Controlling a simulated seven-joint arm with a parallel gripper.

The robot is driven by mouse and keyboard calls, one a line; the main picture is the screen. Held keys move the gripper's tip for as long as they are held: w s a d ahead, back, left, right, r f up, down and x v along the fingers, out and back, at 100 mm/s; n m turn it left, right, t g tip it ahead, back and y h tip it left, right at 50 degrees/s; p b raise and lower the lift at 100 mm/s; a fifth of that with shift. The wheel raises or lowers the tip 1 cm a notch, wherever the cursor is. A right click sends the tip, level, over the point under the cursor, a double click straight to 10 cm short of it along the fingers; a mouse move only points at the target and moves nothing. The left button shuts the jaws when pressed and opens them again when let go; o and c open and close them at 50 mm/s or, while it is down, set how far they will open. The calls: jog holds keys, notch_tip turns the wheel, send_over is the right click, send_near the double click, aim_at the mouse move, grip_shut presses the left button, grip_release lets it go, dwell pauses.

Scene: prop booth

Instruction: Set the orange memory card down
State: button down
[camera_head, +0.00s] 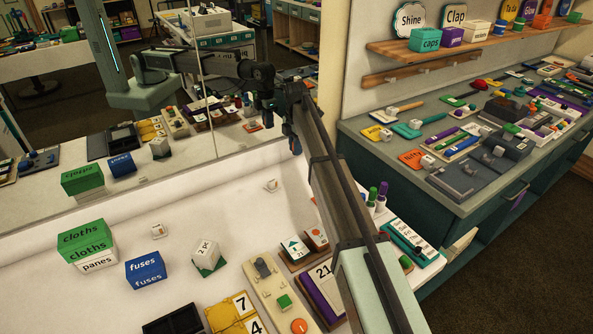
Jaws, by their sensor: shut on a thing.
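My gripper (292,138) hangs at the end of my arm, near the mirror at the back of the white table. It points down and is above the table top. It is small and dark in this view. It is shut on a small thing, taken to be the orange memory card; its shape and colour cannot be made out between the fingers. The white table top (180,205) lies below and in front of the gripper. A small white block (271,185) lies on it below the gripper.
A green cloths box (87,240), a blue fuses box (146,269) and a white block on a green card (207,254) stand at left. Boards and cards crowd the front, including a yellow tray (233,311). The back middle is mostly clear. The mirror (235,110) doubles the scene.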

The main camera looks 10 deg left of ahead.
aim_at(296, 174)
notch_tip(296, 174, down, 9)
dwell(0.5)
jog(key=shift+f, duration=0.15)
jog(key=c, duration=1)
grip_release()
jog(key=shift+c, duration=0.2)
notch_tip(296, 174, up, 12)
jog(key=shift+r, duration=0.2)
